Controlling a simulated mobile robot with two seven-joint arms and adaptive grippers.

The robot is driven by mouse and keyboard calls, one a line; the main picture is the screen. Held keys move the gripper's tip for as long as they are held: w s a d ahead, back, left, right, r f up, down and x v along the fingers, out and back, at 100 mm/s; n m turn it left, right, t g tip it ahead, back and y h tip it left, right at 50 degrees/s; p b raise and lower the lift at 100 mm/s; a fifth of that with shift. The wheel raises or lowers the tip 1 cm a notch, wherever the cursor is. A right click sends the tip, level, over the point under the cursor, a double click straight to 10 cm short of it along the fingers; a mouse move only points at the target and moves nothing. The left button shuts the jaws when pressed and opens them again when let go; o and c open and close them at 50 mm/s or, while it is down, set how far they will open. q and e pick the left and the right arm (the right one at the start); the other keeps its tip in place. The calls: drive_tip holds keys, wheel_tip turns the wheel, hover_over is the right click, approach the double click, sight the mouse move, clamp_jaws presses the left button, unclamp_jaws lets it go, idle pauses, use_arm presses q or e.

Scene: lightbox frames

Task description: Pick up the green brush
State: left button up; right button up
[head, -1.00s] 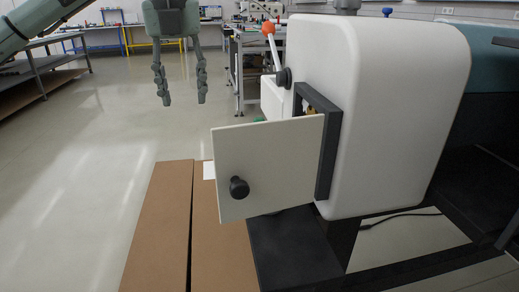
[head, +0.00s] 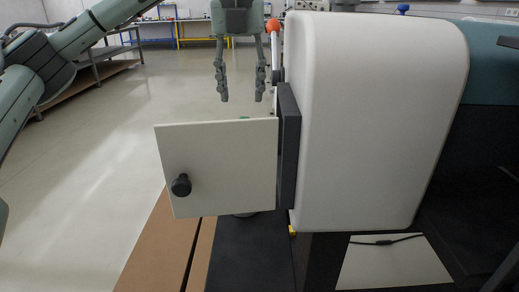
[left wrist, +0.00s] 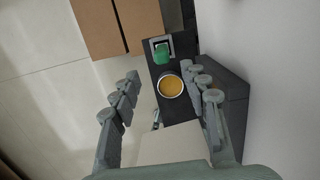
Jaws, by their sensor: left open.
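A small green thing (left wrist: 162,53), which looks like the green brush, sits by a grey square-framed piece on a dark surface in the left wrist view. In the head view only a sliver of green (head: 244,118) shows above the top edge of the open white door; the rest is hidden. My left gripper (head: 242,98) points down, open and empty, behind and above the door. In the left wrist view its fingers (left wrist: 160,72) are spread on either side, with the green thing beyond them. My right gripper is not seen.
The white door (head: 225,165) with a black knob (head: 181,185) stands out from the white machine housing (head: 375,120). A lever with an orange ball (head: 273,26) is close to my left gripper. A round orange-topped thing (left wrist: 171,86) is near the green one. Brown boards (head: 160,245) lie below.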

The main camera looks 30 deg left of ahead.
sight(244, 117)
use_arm(q)
drive_tip(key=f, duration=0.4)
drive_tip(key=shift+w+a, duration=0.15)
drive_tip(key=shift+w, duration=0.15)
drive_tip(key=shift+w+f, duration=0.25)
drive_tip(key=shift+f, duration=1)
drive_tip(key=shift+w+f, duration=0.1)
drive_tip(key=shift+f, duration=0.4)
drive_tip(key=shift+c, duration=0.7)
clamp_jaws()
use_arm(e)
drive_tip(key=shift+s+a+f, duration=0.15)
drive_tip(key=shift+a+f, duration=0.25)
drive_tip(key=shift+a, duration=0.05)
